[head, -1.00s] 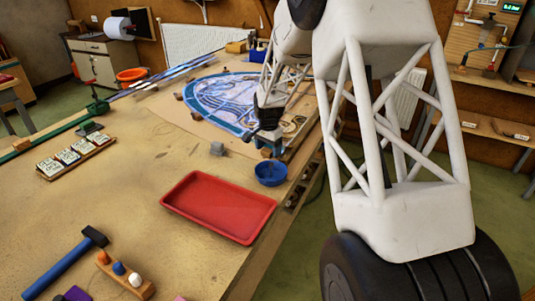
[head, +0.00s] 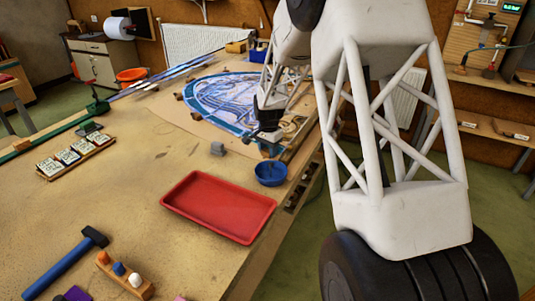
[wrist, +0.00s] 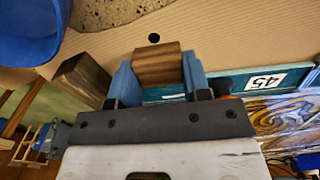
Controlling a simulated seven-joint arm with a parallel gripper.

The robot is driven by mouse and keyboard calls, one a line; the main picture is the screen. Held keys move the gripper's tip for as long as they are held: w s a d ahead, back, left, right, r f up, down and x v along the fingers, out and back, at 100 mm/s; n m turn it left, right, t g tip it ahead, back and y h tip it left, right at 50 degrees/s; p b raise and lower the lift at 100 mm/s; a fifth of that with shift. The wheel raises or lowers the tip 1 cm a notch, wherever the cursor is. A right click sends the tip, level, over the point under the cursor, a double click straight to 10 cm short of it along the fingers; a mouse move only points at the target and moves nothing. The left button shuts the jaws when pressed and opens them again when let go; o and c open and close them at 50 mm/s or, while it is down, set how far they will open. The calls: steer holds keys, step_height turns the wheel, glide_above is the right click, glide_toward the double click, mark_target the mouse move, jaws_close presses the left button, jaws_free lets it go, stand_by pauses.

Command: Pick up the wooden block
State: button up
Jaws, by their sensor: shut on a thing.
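A wooden block (wrist: 158,64) sits between the two blue fingers of my gripper (wrist: 159,72) in the wrist view. The fingers touch it on both sides, so the gripper is shut on it. In the head view my gripper (head: 269,148) is low at the right side of the table, just behind the blue bowl. The held block is hard to make out there. I cannot tell whether it touches the surface below.
A second, darker wooden block (wrist: 82,80) lies just left of the fingers. The blue bowl (head: 271,174) stands close in front, with the red tray (head: 190,228) nearer. The leaded panel (head: 215,98) lies behind. A grey block (head: 218,149) sits to the left.

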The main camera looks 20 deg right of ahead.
mark_target(268, 150)
steer(key=shift+r, duration=0.1)
step_height(268, 150, up, 10)
stand_by(0.9)
stand_by(0.5)
